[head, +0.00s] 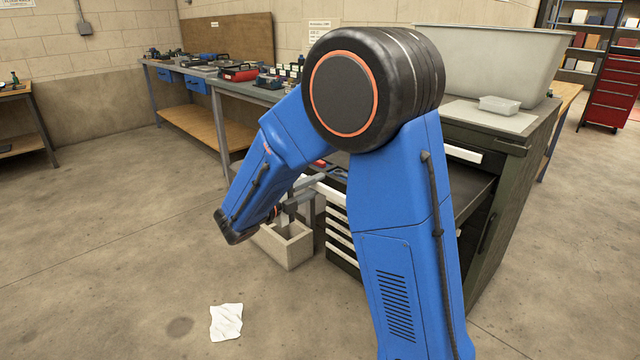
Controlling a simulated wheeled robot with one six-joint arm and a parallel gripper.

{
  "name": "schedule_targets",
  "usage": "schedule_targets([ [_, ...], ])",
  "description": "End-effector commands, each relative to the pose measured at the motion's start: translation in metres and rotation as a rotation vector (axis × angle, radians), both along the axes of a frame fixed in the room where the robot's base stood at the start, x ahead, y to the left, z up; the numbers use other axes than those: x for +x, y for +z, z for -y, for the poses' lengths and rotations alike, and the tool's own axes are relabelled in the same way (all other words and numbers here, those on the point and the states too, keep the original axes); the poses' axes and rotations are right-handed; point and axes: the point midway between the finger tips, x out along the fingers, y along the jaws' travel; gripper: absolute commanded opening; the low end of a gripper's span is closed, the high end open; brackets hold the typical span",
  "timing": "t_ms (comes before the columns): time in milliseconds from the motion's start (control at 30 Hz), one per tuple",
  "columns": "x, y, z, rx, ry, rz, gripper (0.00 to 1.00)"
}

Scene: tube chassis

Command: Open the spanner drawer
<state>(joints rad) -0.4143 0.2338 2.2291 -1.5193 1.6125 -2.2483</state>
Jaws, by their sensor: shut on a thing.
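A dark green cabinet (500,240) has several drawers with pale handle strips (341,236), stacked at its left side. One upper drawer (336,190) stands pulled out, and some tools and a red item (319,163) show inside it. I cannot read a label that says which drawer holds spanners. My gripper (313,183) is at the front of this pulled-out drawer, shut on its pale handle as far as I can see. My own blue arm hides much of the drawer fronts and part of the gripper.
A beige open box (286,245) stands on the floor below my gripper. A white cloth (226,322) lies on the floor in front. A workbench (215,80) runs along the back.

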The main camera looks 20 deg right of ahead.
Motion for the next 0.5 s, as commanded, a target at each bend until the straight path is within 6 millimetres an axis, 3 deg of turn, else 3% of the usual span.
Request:
schedule_targets([
  [433,-0.0009,-0.0009,-0.0029,0.001,0.001,-0.001,0.00],
  [467,-0.0009,-0.0009,-0.0028,0.001,0.001,-0.001,0.24],
  [500,-0.0009,-0.0008,-0.0028,0.001,0.001,-0.001,0.34],
])
